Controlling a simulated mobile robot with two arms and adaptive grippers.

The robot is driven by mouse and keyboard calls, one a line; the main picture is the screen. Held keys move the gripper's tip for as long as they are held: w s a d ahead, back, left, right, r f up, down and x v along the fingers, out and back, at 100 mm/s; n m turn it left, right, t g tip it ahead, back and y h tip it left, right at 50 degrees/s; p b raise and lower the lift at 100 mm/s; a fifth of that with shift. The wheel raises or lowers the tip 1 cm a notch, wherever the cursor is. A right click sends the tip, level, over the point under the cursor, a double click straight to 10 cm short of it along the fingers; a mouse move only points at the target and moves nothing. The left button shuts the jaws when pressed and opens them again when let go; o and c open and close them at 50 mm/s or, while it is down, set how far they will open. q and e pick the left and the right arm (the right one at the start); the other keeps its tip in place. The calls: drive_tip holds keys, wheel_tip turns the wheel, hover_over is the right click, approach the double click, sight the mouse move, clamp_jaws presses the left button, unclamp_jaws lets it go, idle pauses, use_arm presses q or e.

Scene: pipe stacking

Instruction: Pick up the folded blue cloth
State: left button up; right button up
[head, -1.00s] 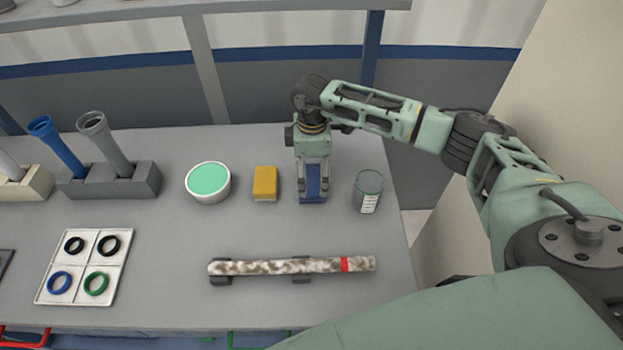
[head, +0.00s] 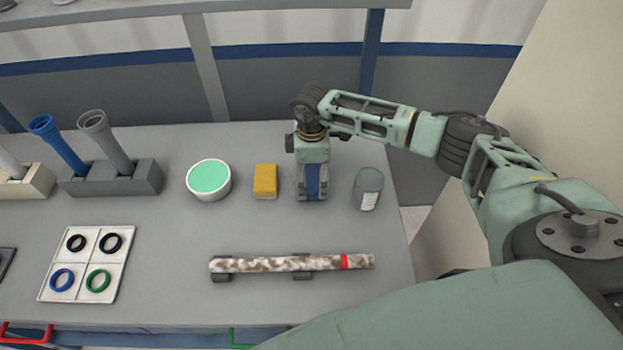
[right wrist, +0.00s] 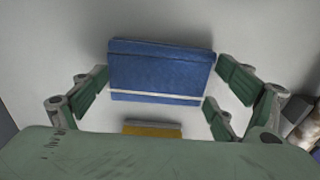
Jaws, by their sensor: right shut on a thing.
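The folded blue cloth (head: 312,176) is at the back right of the grey table, between the yellow sponge and the glass jar. My right gripper (head: 312,190) reaches down over it and is shut on it, with fingers at its left and right sides. In the right wrist view the cloth (right wrist: 160,72) shows as a blue folded block with a pale stripe, between the green finger pads. I cannot tell whether it is clear of the table. My left gripper is not in view.
A yellow sponge (head: 265,182) lies close left of the cloth, with a white bowl of green content (head: 209,179) beyond it. A glass jar (head: 367,189) stands close right. A mottled pipe (head: 290,264) lies in front on supports. A ring tray (head: 87,264) is front left.

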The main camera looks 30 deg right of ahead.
sight(311, 178)
wheel_tip(311, 178, up, 10)
drive_tip(key=b, duration=0.2)
drive_tip(key=o, duration=0.6)
drive_tip(key=c, duration=0.5)
